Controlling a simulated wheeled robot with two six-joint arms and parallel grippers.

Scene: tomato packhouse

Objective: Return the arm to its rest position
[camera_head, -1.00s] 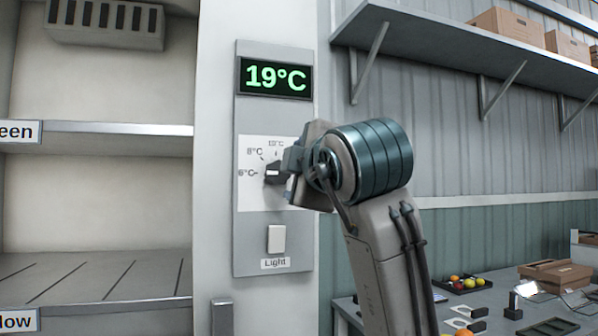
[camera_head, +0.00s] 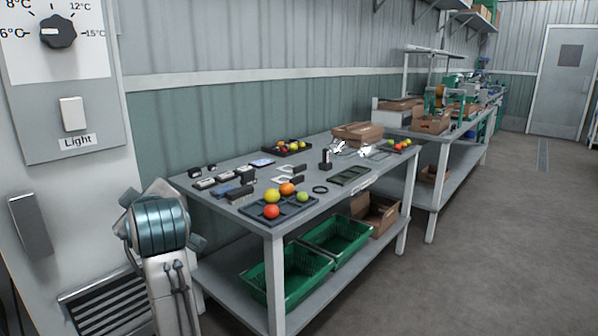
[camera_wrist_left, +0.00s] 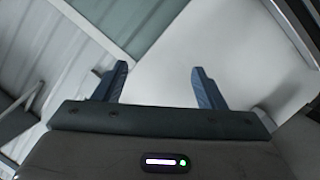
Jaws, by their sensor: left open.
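My left arm (camera_head: 160,235) is at the lower left of the head view, folded low in front of the white cabinet side. Its round teal wrist joint faces me and hides most of the gripper. In the left wrist view my left gripper (camera_wrist_left: 157,80) has its two blue fingers wide apart, with nothing between them. A pale panel and the ribbed wall lie beyond them, out of touch. The control panel (camera_head: 96,138) with its dark dial (camera_head: 57,31) is at the upper left, clear of the arm. My right gripper is not in view.
A grey worktable (camera_head: 275,233) with tomatoes in a dark tray (camera_head: 261,212) and small devices stands right of my arm. Green crates (camera_head: 290,275) sit on its lower shelf. A door handle (camera_head: 31,224) is left of the arm. The floor at right is clear.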

